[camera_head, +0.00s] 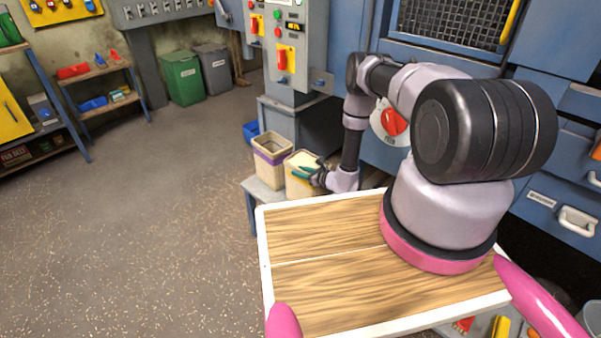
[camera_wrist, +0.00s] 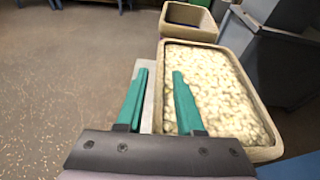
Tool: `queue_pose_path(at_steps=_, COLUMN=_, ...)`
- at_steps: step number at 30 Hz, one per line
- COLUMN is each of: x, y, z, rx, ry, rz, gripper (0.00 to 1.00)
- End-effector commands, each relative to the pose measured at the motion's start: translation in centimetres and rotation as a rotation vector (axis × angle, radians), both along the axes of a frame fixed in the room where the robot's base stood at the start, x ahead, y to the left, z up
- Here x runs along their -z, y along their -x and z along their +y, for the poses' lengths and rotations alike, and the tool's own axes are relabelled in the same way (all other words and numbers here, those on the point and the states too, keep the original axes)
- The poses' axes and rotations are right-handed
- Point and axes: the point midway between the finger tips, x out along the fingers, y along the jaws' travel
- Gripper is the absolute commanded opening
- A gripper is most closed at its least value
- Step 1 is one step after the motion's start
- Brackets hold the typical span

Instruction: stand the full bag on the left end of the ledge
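The full bag (camera_head: 298,186) is a tan, square-topped, open container beside my gripper in the head view. In the wrist view the full bag (camera_wrist: 252,108) is filled to near its rim with pale lumps. My gripper (camera_head: 300,171) is at the bag's top. In the wrist view my gripper (camera_wrist: 160,75) is open, with green fingers apart. The left finger shows outside the bag's near-left wall and the right finger over its contents. The grey ledge (camera_head: 262,194) is under the bag, partly hidden by my tray and arm.
A grey control cabinet (camera_head: 285,50) and blue machine stand behind. Floor at left is clear.

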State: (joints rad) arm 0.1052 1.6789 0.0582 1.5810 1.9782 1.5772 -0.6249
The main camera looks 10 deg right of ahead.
Motion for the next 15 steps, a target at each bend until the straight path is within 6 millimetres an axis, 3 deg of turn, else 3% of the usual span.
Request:
queue_pose_path(at_steps=5, x=-0.6, y=1.2, z=-0.9, rx=0.003, ry=0.001, rz=0.003, gripper=0.36)
queue_pose_path(at_steps=15, x=-2.7, y=6.7, z=-5.0, rx=0.003, ry=0.001, rz=0.003, gripper=0.36)
